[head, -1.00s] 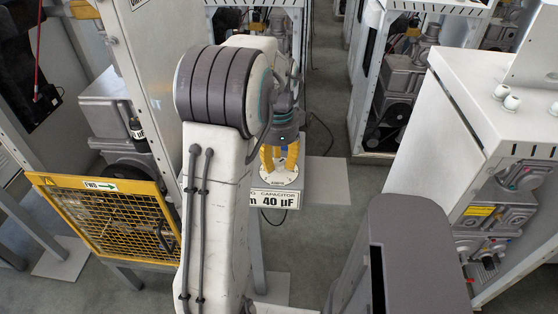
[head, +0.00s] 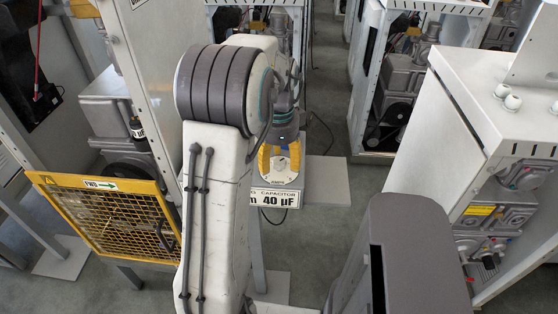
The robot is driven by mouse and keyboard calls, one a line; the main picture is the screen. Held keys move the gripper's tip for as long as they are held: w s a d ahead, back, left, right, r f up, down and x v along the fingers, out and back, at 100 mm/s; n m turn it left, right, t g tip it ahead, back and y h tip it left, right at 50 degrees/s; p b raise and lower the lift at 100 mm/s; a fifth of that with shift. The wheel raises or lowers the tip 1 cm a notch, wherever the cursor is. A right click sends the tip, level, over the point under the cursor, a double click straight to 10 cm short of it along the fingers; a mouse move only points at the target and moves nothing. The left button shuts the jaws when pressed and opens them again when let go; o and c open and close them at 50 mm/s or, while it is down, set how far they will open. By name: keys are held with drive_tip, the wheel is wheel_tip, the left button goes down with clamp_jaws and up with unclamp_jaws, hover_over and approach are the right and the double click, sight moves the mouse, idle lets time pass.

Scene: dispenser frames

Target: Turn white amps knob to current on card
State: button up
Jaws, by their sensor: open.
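My gripper (head: 279,165) has yellow fingers and points down over a small pale unit in the middle of the head view. The fingers are spread apart, one on each side of a white dial face (head: 281,171) marked "AMPS" at its lower edge. A small dark mark shows on the white surface between them. I cannot make out the knob's outline or its pointer setting, as the gripper covers the upper part. No amps figure is readable.
A yellow mesh guard (head: 115,222) stands at the left, and a white cabinet (head: 470,120) with fittings stands at the right. More machines stand behind. Grey floor (head: 345,215) is open right of the dial unit.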

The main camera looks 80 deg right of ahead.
sight(279, 161)
wheel_tip(279, 161, up, 12)
idle(0.7)
idle(0.8)
